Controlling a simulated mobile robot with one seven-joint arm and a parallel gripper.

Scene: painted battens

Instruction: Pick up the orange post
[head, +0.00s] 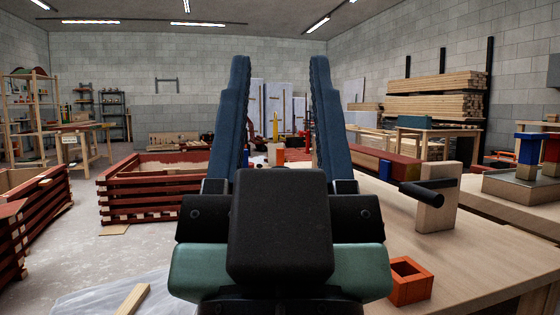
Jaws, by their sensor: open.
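My gripper (280,62) fills the middle of the head view, its two long blue fingers spread apart with nothing held between them. A short orange piece (280,156) shows far off, low between the fingers; it may be a post, but it is too small to be sure. Its lower part is hidden behind the dark body of my gripper. A hollow square orange block (409,282) sits on the wooden bench (470,262) at the lower right, to the right of my gripper and apart from it.
A red beam with a blue band (398,163) lies on the bench by a wooden block with a black handle (436,195). Blue and red pieces (528,150) stand at the right. A slatted red box (150,190) stands left. Grey floor (70,245) is partly clear there.

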